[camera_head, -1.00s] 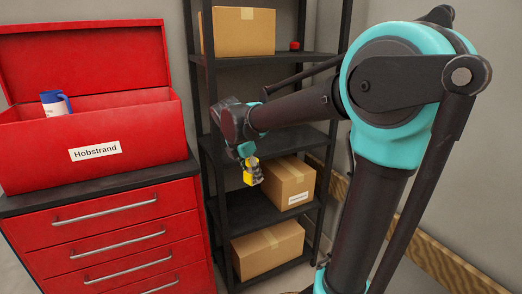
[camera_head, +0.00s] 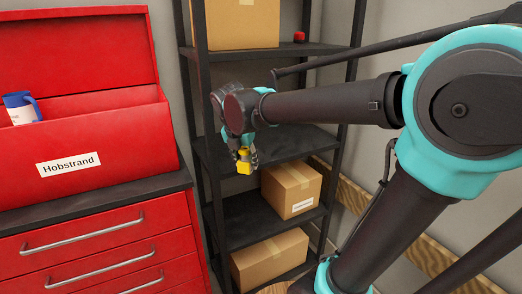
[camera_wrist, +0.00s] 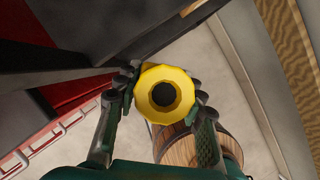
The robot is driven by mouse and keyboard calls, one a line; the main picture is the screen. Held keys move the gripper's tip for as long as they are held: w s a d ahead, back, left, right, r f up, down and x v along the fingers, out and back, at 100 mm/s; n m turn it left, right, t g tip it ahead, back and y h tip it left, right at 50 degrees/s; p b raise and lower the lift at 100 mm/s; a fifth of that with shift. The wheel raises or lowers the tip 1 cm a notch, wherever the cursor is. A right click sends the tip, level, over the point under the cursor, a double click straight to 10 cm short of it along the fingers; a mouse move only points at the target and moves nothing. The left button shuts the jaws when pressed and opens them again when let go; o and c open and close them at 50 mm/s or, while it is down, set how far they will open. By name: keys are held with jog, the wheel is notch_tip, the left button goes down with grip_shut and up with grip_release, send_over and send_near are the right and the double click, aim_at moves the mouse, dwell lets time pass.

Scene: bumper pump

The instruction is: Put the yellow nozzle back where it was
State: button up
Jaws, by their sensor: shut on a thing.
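The yellow nozzle (camera_head: 244,162) is held in my gripper (camera_head: 243,156), in front of the dark shelf rack. In the wrist view the nozzle (camera_wrist: 165,94) is seen end-on, a yellow ring with a dark hole in its middle. My gripper (camera_wrist: 163,105) is shut on it, with a finger on each side. The nozzle is in the air, apart from the shelf boards as far as I can tell. The place where it was before cannot be told from these frames.
The black shelf rack (camera_head: 255,210) holds cardboard boxes (camera_head: 291,188) and a small red item (camera_head: 299,37). A red toolbox (camera_head: 75,140) marked Hobstrand stands on a red drawer cabinet (camera_head: 100,235) at left. A wooden barrel (camera_wrist: 228,142) is below my gripper in the wrist view.

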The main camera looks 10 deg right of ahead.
jog(key=w+d, duration=0.2)
jog(key=w, duration=0.3)
jog(key=w+d, duration=0.3)
jog(key=w, duration=0.2)
jog(key=w+d, duration=0.2)
jog(key=w, duration=0.3)
jog(key=shift+w+d, duration=0.3)
jog(key=shift+d, duration=0.1)
jog(key=shift+s+x, duration=0.15)
jog(key=shift+x, duration=0.7)
jog(key=shift+s+x, duration=0.15)
jog(key=shift+x, duration=0.75)
jog(key=shift+a+f, duration=0.15)
jog(key=shift+f, duration=0.1)
jog(key=o, duration=1.4)
jog(key=shift+c, duration=0.2)
jog(key=shift+r, duration=0.1)
jog(key=v, duration=0.7)
jog(key=shift+r, duration=0.3)
jog(key=shift+s, duration=0.1)
